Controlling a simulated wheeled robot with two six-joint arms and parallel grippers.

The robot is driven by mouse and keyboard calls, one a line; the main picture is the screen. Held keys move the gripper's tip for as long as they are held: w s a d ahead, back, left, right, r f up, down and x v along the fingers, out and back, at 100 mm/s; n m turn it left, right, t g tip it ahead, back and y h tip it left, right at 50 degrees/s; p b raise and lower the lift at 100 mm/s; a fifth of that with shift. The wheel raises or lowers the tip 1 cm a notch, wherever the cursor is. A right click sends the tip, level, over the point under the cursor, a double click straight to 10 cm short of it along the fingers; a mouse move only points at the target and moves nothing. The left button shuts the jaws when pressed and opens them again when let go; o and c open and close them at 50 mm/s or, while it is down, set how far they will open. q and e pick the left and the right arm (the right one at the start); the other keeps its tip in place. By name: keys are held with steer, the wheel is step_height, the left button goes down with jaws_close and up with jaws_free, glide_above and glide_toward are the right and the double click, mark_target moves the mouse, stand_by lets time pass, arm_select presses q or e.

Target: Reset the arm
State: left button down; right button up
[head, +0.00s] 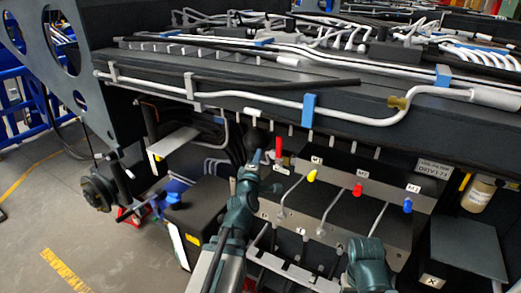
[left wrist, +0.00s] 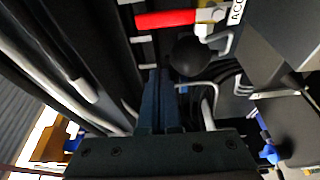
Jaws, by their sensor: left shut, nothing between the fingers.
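My left arm comes up from the bottom of the head view, and its gripper (head: 258,157) is at the chassis, left of a red-handled lever (head: 279,147). In the left wrist view the dark blue fingers (left wrist: 160,75) are together with nothing between them. A black ball knob (left wrist: 187,56) is just beyond and right of the fingertips. The red lever also shows there (left wrist: 165,19), farther ahead and apart from them. Part of my right arm shows at the lower right of the head view, but its gripper does not.
Levers with yellow (head: 312,176), red (head: 357,190) and blue (head: 407,205) knobs stand right of my left gripper. White pipes and a dark chassis beam (head: 250,80) run above. A black box (head: 200,212) is at the left. Open floor (head: 60,215) lies farther left.

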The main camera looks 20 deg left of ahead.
arm_select(q)
steer(key=shift+s+d, duration=0.2)
steer(key=shift+s, duration=0.4)
steer(key=shift+f, duration=0.1)
steer(key=s+d+f+m+g+h+b, duration=0.25)
steer(key=d+f+m, duration=0.25)
steer(key=d+f, duration=0.3)
steer(key=s+d+f+m+g+h+b, duration=0.25)
steer(key=d+f+m+g, duration=0.2)
steer(key=d+f, duration=0.35)
steer(key=s+d+f+m+g+h+b, duration=0.1)
steer(key=d+f+m+g+h+b, duration=0.15)
steer(key=d+f+m, duration=0.45)
steer(key=s+d+f+m+g+y+b, duration=0.1)
steer(key=s+f+m+g+y+b, duration=0.1)
steer(key=s+f+m+g, duration=0.2)
steer(key=s+d+f+m+g+y+b, duration=0.2)
steer(key=s+f, duration=0.5)
steer(key=s, duration=0.6)
steer(key=shift+d+f+m+g+b, duration=0.35)
steer(key=shift+m+g+b, duration=0.3)
steer(key=shift+m+g, duration=0.45)
